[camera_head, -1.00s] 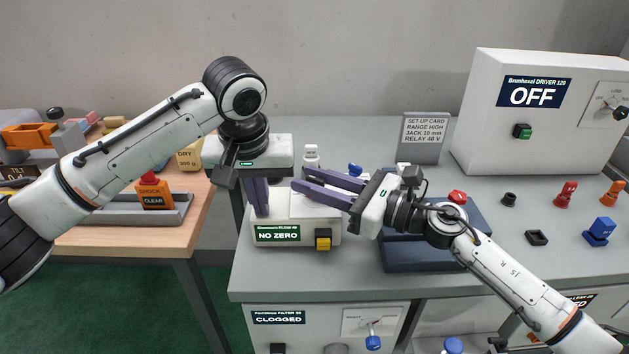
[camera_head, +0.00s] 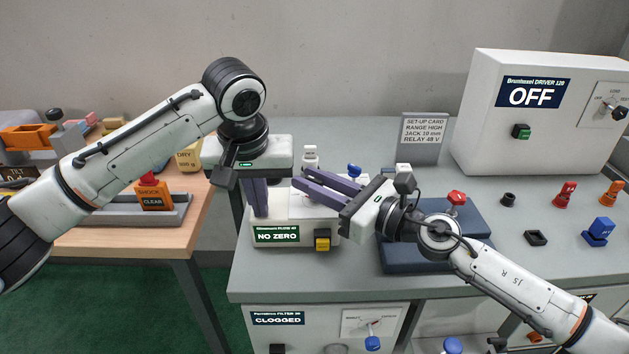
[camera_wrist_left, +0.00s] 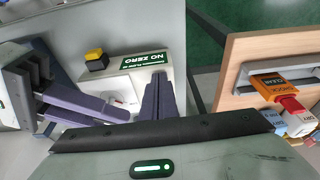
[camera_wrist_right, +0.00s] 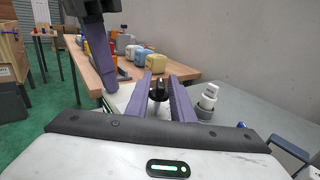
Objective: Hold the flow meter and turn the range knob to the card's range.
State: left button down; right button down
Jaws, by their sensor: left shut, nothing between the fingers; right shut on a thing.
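The flow meter (camera_head: 330,228) is a white box with a green label reading NO ZERO and a yellow button on its front. It also shows in the left wrist view (camera_wrist_left: 125,80). My left gripper (camera_head: 261,213) is shut and empty, pointing down at the meter's left part; I cannot tell whether it touches. My right gripper (camera_head: 298,178) reaches over the meter's top from the right. In the right wrist view its fingers are shut on a dark knob (camera_wrist_right: 158,92); the fingers hide it in the head view. The set-up card (camera_head: 423,140) reads RANGE HIGH.
A driver box (camera_head: 480,130) reading OFF stands at the back right. A dark blue tray (camera_head: 405,262) lies right of the meter, under my right arm. Small plugs and blocks stand on the right side. A wooden table (camera_head: 140,240) is at the left.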

jog(key=shift+s+a+r+m+t+h, duration=0.3)
jog(key=shift+a+r+t, duration=0.2)
jog(key=shift+t, duration=0.1)
jog(key=shift+w+d+f+m+t+h, duration=0.1)
jog(key=shift+f+m+t+h, duration=0.1)
jog(key=shift+m+t+h, duration=0.3)
jog(key=shift+d+f+m+t+h, duration=0.1)
jog(key=shift+f+m+t+h, duration=0.05)
jog(key=shift+m+t+h, duration=0.3)
jog(key=m+t+h, duration=0.1)
jog(key=m+h, duration=0.1)
jog(key=shift+f+t+h, duration=0.15)
jog(key=shift+t+h, duration=0.2)
jog(key=shift+m+t+h, duration=0.5)
jog(key=shift+m+h, duration=0.65)
jog(key=shift+h, duration=0.55)
jog(key=shift+m+t+h, duration=0.5)
jog(key=shift+m+h, duration=0.6)
jog(key=shift+h, duration=0.6)
jog(key=shift+w+d+m+h, duration=0.1)
jog(key=shift+m+h, duration=0.5)
jog(key=shift+h, duration=0.3)
jog(key=shift+d+f+m+h, duration=0.2)
jog(key=shift+m+h, duration=0.2)
jog(key=shift+h, duration=0.3)
jog(key=c, duration=1.8)
grip_release()
jog(key=shift+c, duration=0.2)
